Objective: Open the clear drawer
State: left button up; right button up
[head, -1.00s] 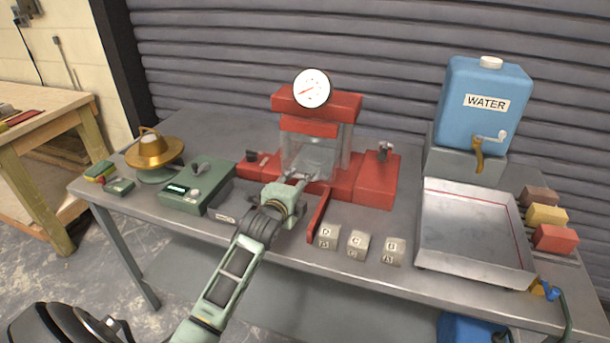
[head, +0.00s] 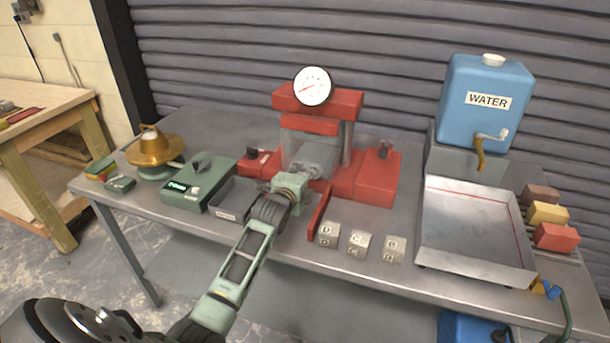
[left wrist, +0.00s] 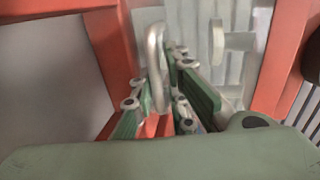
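The clear drawer (head: 310,153) is a see-through front in the red press, below the gauge. A pale grey bar handle (left wrist: 156,60) stands in front of it in the left wrist view. My left gripper (head: 302,176) is at the front of the press. In the left wrist view, its green-padded fingers (left wrist: 160,100) stand on either side of the handle, with a gap still showing between them. Firm contact with the handle cannot be made out. The drawer looks closed. My right gripper is in neither view.
A red lever or bar (head: 319,213) sticks out just right of my left gripper. Lettered grey cubes (head: 357,243) stand in front of the press. A green control box (head: 198,186) and dark tray (head: 236,203) are left. A metal tray (head: 472,230) lies right.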

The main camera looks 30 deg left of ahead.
pick_arm(q)
jog(key=shift+f, duration=0.2)
grip_shut()
jog(key=shift+s+f, duration=0.1)
jog(key=shift+f, duration=0.05)
